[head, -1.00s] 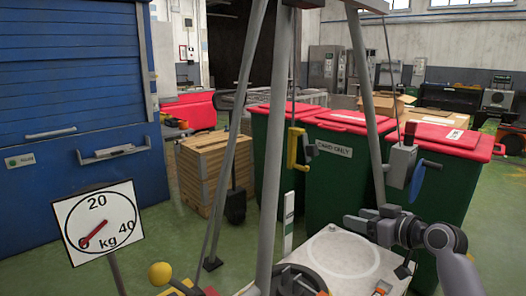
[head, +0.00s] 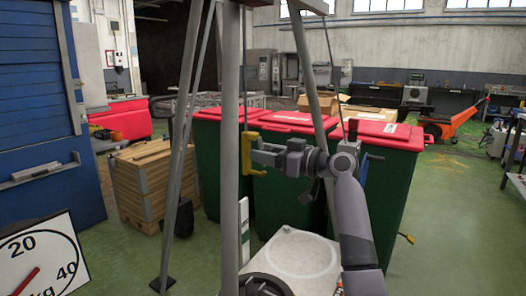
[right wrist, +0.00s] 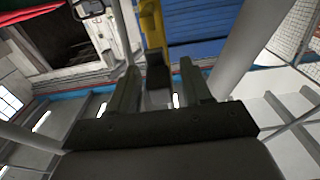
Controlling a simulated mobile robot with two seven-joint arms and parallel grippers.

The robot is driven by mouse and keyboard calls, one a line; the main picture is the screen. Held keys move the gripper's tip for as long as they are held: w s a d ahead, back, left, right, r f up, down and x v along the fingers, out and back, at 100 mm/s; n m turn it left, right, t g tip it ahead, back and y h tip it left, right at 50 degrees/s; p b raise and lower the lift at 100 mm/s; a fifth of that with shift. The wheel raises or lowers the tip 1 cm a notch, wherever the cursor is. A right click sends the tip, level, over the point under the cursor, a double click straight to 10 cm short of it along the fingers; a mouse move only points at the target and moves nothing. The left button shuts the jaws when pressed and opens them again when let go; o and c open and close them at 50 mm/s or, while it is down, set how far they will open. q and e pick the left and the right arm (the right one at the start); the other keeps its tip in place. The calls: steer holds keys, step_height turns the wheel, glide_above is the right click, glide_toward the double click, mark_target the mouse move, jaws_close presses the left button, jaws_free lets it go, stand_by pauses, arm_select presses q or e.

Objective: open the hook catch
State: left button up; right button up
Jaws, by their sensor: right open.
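A yellow hook-shaped piece (head: 246,152) hangs beside the grey legs of the tripod frame, near the middle of the head view. My right gripper (head: 256,157) is at it, with its fingers pointing left. In the right wrist view the yellow piece (right wrist: 152,25) comes down from the top and a dark block (right wrist: 158,75) stands at its lower end, between the two spread fingers of my right gripper (right wrist: 159,68). Gaps show on both sides of the block, so the gripper looks open around it. I cannot make out the catch itself. My left gripper is out of view.
Tripod legs (head: 230,130) stand close to my right gripper. A pale plate with a round mark (head: 300,262) lies below. Green bins with red lids (head: 380,190) stand behind, a wooden crate (head: 140,185) to the left, and a dial sign (head: 40,262) at lower left.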

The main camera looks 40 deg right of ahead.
steer(key=shift+w+a, duration=0.15)
steer(key=shift+w, duration=0.25)
jaws_close()
